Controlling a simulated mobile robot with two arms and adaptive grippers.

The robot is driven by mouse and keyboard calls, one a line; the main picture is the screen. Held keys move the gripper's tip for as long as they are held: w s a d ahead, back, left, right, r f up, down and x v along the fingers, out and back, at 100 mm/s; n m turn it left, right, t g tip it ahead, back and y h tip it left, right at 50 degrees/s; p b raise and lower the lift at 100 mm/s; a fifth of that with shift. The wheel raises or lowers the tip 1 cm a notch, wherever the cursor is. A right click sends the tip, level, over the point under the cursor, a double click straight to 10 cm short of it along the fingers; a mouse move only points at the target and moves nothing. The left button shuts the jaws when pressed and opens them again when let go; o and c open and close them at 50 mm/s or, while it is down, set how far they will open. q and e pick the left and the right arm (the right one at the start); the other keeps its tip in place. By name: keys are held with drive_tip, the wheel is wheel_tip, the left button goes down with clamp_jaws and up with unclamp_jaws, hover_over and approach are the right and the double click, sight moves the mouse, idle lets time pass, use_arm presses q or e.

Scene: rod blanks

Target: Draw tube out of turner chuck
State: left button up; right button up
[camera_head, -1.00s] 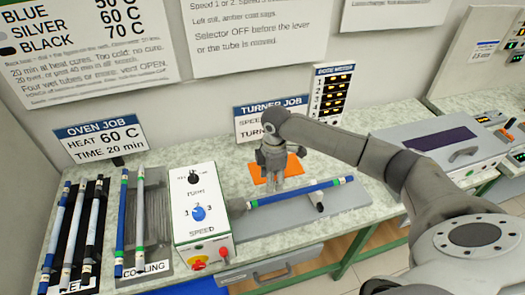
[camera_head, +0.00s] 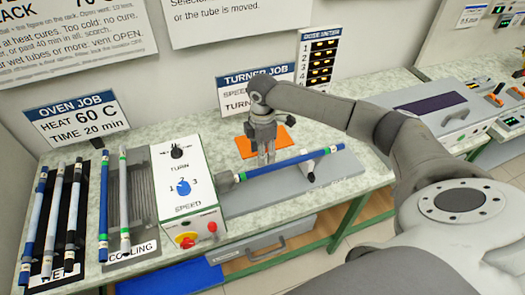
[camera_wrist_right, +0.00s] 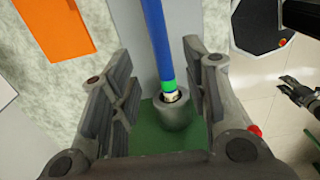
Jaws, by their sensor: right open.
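The blue tube (camera_head: 300,160) with green bands lies nearly level on the turner. Its left end sits in the grey chuck (camera_head: 228,182) on the side of the white turner box (camera_head: 186,185), and its right part rests on a small support (camera_head: 310,173). My right gripper (camera_head: 265,160) points down by the tube, near the chuck. In the right wrist view the open fingers stand on either side of the tube (camera_wrist_right: 160,45) and chuck (camera_wrist_right: 173,112), with gaps. A dark gripper-like part (camera_wrist_right: 300,94) at that view's right edge may be my left gripper; its state is unclear.
An orange pad (camera_head: 245,148) lies behind the tube. The wet rack (camera_head: 75,235) and cooling rack (camera_head: 142,190) hold tubes at the left. A red button (camera_head: 212,226) and blue speed knob (camera_head: 183,188) are on the turner box. A grey machine (camera_head: 430,105) stands right.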

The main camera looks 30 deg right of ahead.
sight(263, 169)
wheel_tip(263, 169, down, 4)
drive_tip(key=b, duration=0.3)
drive_tip(key=shift+f+b, duration=0.9)
drive_tip(key=shift+f, duration=2.15)
drive_tip(key=shift+r, duration=0.1)
drive_tip(key=shift+p, duration=0.45)
drive_tip(key=c, duration=0.8)
drive_tip(key=shift+d, duration=0.1)
